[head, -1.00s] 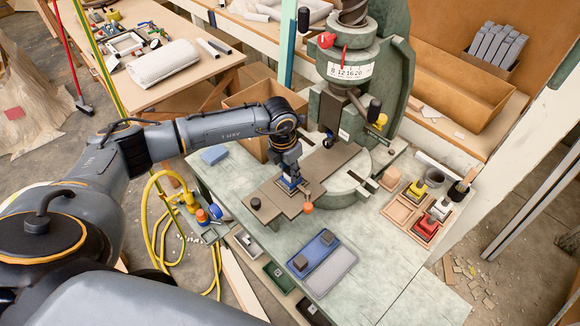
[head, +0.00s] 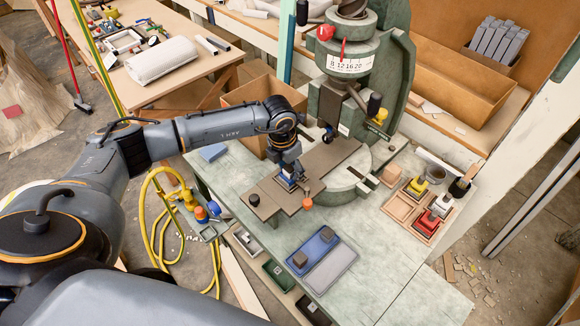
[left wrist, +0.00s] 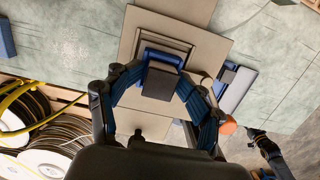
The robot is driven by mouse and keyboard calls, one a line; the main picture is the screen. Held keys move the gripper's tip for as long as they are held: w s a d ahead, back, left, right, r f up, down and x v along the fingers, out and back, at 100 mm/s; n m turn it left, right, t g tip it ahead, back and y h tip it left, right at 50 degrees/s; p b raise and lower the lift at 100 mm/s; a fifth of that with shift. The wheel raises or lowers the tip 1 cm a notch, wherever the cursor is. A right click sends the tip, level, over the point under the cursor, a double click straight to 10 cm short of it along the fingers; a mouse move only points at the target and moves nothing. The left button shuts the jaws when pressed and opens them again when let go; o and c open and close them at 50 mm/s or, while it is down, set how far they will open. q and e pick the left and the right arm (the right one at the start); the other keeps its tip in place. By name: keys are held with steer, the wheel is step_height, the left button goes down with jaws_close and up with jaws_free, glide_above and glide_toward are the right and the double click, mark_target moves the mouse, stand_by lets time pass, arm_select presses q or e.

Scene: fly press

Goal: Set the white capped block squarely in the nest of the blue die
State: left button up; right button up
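The blue die (left wrist: 163,54) lies on a stepped plate (left wrist: 198,50) in the left wrist view, with a dark grey block (left wrist: 160,82) standing up from it. My left gripper (left wrist: 162,78) has its fingers closed in on the two sides of that block. In the head view this gripper (head: 290,180) is low over the press's sliding plate (head: 270,199), and hides most of the die. The white capped block (head: 441,206) stands in a wooden tray at the right. What looks like my right gripper (left wrist: 264,143) shows small in the left wrist view.
The wooden tray (head: 410,225) also holds a yellow capped block (head: 417,186) and a red one (head: 427,223). A blue tray (head: 319,245) with a dark cube is at the front, next to a grey tray (head: 333,268). The green press (head: 395,80) rises behind the plate.

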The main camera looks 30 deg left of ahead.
arm_select(q)
steer(key=shift+s+f, duration=0.1)
steer(key=shift+s, duration=0.1)
steer(key=shift+r+p, duration=0.45)
steer(key=shift+p, duration=0.05)
steer(key=shift+w+r+p, duration=0.1)
steer(key=shift+r+p, duration=0.4)
steer(key=shift+a+r+b, duration=0.15)
steer(key=shift+r+b, duration=0.45)
steer(key=shift+b, duration=0.4)
step_height(320, 180, up, 10)
steer(key=s+b, duration=0.1)
steer(key=b, duration=0.2)
steer(key=shift+s+a+r+b, duration=0.2)
steer(key=shift+s+b, duration=0.1)
